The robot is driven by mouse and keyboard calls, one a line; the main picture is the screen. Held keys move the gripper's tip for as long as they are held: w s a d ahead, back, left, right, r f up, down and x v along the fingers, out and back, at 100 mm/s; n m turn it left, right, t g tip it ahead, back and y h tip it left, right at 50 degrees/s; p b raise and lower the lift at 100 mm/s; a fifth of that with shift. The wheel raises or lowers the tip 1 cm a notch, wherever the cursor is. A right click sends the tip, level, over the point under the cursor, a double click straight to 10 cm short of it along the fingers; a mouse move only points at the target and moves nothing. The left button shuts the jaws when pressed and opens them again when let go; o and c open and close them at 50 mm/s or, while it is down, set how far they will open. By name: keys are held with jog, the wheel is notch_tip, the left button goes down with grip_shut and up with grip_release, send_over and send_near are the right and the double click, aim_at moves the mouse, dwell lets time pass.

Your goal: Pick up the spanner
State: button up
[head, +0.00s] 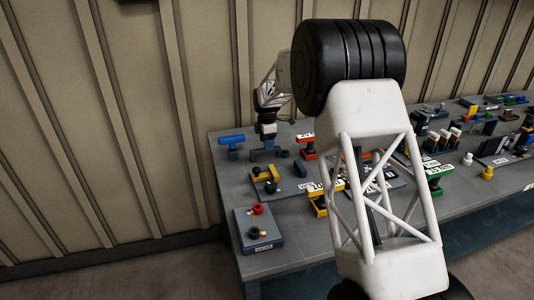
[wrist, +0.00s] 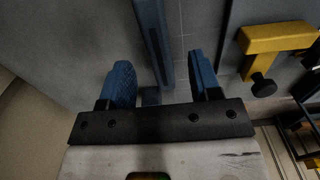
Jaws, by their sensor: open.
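I cannot make out the spanner for sure in either view. In the wrist view, a long blue bar (wrist: 152,38) with a dark groove lies between my blue fingers and runs up out of the picture; I cannot tell whether it is the spanner. My gripper (wrist: 162,62) is open, with a finger on each side of the bar and a gap on both sides. In the head view my gripper (head: 264,148) is low over the bench's far left part, beside a blue T-shaped piece (head: 231,141). My own arm hides the middle of the bench.
The grey bench (head: 222,182) carries a yellow piece with a black knob (head: 265,174), also in the wrist view (wrist: 275,40). A grey box with red and black knobs (head: 258,232) stands at the front left. Several coloured parts crowd the right. A ribbed wall (head: 120,110) stands behind.

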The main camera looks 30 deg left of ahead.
jog(key=shift+w+f, duration=0.1)
jog(key=shift+f, duration=1.9)
grip_shut()
